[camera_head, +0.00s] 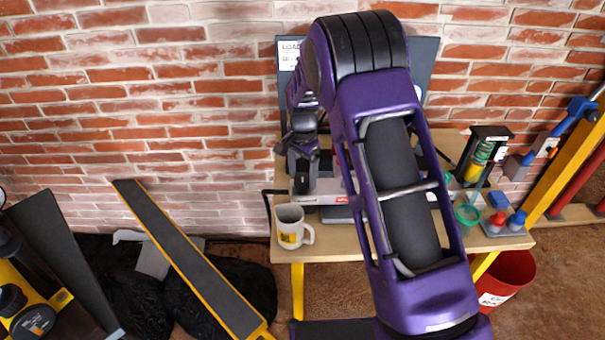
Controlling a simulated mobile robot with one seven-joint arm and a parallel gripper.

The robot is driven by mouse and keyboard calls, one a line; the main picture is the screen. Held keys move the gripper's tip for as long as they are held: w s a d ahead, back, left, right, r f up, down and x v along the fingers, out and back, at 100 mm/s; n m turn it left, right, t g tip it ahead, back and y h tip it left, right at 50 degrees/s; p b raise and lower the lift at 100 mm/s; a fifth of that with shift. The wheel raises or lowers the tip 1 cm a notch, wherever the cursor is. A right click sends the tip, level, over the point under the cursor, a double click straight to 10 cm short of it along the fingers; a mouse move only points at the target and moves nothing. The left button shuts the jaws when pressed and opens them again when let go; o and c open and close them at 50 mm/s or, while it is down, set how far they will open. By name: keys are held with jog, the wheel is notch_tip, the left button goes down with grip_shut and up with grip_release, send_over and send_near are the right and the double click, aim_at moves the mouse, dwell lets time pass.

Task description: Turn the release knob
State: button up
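My purple arm comes in from the lower right and covers much of the wooden workbench (345,253). My gripper (301,172) is at the far end of the arm, small and dark, pointing down over the left part of the bench. It is right above or against a grey and white device (322,196) with a red label. I cannot tell whether the two touch, or whether the fingers are open or shut. No release knob can be made out. It may be hidden behind my gripper or arm.
A white mug (290,228) stands at the bench's front left. A red bin (507,278) is on the floor. A brick wall (150,70) closes the back.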

jog(key=c, duration=1.2)
jog(key=shift+o, duration=0.2)
jog(key=shift+n, duration=0.3)
jog(key=n, duration=0.3)
jog(key=shift+n, duration=0.3)
jog(key=n, duration=0.4)
jog(key=shift+n+b, duration=0.3)
jog(key=shift+b, duration=0.05)
jog(key=n, duration=0.4)
jog(key=shift+r+n, duration=0.1)
jog(key=shift+n, duration=2.4)
